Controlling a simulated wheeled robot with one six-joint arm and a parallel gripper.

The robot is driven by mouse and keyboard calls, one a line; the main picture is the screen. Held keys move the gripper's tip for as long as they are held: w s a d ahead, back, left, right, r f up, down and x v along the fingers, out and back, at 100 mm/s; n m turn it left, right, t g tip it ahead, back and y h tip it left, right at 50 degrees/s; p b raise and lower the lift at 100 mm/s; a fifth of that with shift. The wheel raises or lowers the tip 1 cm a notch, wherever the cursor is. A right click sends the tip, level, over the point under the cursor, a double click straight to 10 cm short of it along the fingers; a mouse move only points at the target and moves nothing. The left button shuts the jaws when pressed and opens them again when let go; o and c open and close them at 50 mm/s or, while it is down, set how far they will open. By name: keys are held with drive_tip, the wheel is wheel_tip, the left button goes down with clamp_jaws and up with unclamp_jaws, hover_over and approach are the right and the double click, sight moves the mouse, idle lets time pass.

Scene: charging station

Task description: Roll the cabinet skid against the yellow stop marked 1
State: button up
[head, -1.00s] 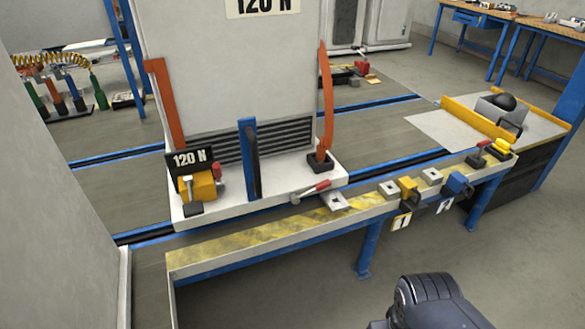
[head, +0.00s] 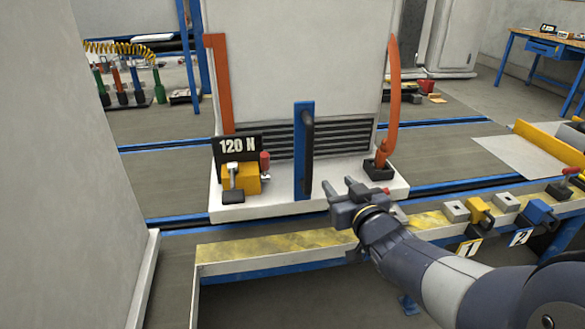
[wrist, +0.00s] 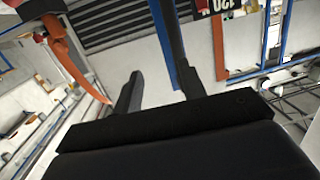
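The cabinet skid is a pale cabinet on a white base (head: 275,209), with a blue upright bar (head: 304,185) and a dark handle (head: 308,140) on its front. The yellow stop marked 1 (head: 480,211) is on the rail bench to the right of the skid, above its "1" label (head: 469,248). My gripper (head: 336,193) is open and empty. It is in front of the skid's base, to the right of and below the handle. In the wrist view, its two dark fingers (wrist: 158,85) stand apart, with the blue bar beyond them.
A blue stop marked 2 (head: 540,212) is right of the yellow one. The bench top (head: 270,246) with worn yellow stripes runs in front of the skid. Orange straps (head: 393,100) and a "120 N" sign (head: 240,145) are on the skid. A pale wall panel (head: 75,220) stands at left.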

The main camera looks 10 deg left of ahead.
sight(311, 159)
drive_tip(key=shift+n+y, duration=0.4)
drive_tip(key=shift+y, duration=0.5)
drive_tip(key=x, duration=0.4)
drive_tip(key=a+b+x, duration=0.1)
drive_tip(key=x, duration=0.3)
drive_tip(key=r+b+x, duration=0.1)
drive_tip(key=x, duration=0.3)
drive_tip(key=shift+s+a, duration=0.25)
drive_tip(key=shift+a, duration=0.1)
drive_tip(key=shift+r, duration=0.1)
clamp_jaws()
